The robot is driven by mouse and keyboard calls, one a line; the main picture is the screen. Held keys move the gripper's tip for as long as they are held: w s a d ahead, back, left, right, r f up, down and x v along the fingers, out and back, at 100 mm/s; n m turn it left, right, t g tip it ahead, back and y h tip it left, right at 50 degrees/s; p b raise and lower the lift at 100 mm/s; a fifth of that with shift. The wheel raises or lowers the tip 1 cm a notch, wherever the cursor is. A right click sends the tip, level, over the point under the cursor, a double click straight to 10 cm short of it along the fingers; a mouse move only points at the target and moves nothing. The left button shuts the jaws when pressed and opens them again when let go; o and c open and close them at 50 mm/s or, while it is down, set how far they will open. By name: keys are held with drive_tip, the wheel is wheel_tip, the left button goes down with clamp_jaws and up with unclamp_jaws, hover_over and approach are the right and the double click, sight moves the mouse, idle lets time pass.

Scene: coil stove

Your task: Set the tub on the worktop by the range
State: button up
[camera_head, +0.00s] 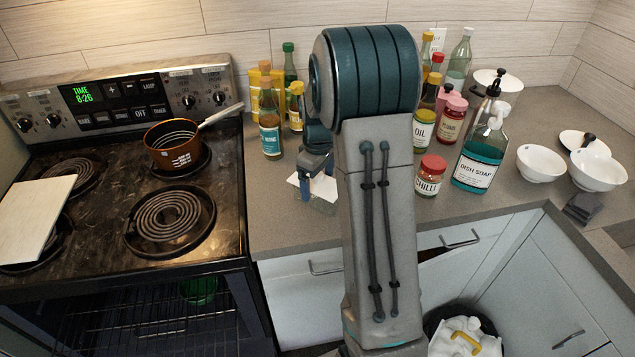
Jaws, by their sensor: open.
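A small pale container, likely the tub (323,205), is on or just above the grey worktop (275,225), close to the front edge and right of the range (105,225). It has a clear-looking lower part and a white upper part. My gripper (316,184) is directly over it, with blue fingers pointing down and open around or beside its top. My arm hides the right side of the tub, and I cannot tell whether the fingers touch it.
An orange saucepan (172,150) stands on a rear coil, and a white board (30,215) lies over the left coils. Bottles (270,130) stand behind the gripper. Chilli jar (430,175), dish soap (478,165) and bowls (541,163) stand to the right.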

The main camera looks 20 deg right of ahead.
wheel_tip(320, 180, up, 10)
drive_tip(key=shift+f+b, duration=0.1)
drive_tip(key=shift+b, duration=0.35)
drive_tip(key=shift+s+a+r, duration=0.15)
drive_tip(key=shift+s+r, duration=0.05)
drive_tip(key=shift+r, duration=0.45)
drive_tip(key=s+a+m+t, duration=0.1)
drive_tip(key=s+a+m, duration=0.2)
drive_tip(key=s, duration=0.9)
drive_tip(key=s+a+m+t, duration=0.2)
drive_tip(key=s+a, duration=0.5)
drive_tip(key=s, duration=0.4)
drive_tip(key=shift+s+a+r+m, duration=0.15)
drive_tip(key=shift+s+a+m, duration=0.2)
drive_tip(key=shift+m, duration=0.55)
